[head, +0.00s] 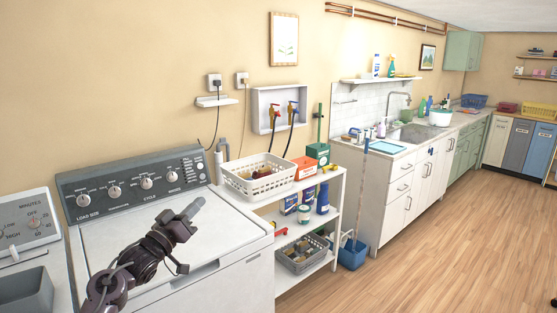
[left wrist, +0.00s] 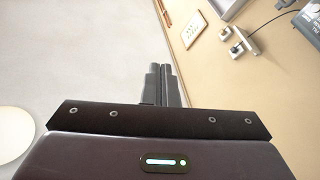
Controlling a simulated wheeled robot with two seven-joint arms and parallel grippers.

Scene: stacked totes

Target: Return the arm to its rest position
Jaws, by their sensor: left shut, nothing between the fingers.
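My left gripper (head: 193,208) is over the top of the white washing machine (head: 240,225) in the head view, with its arm coming up from the bottom left. Its fingers are together and hold nothing. In the left wrist view the two dark fingers (left wrist: 164,84) stand side by side, closed, with the wall and ceiling behind them. My right gripper does not show in either view.
A white shelf unit (head: 342,200) with a white basket (head: 258,178) stands right of the washer. A grey bin (head: 25,292) sits at the lower left. A sink counter (head: 400,150) runs along the wall. The wooden floor (head: 450,240) at right is clear.

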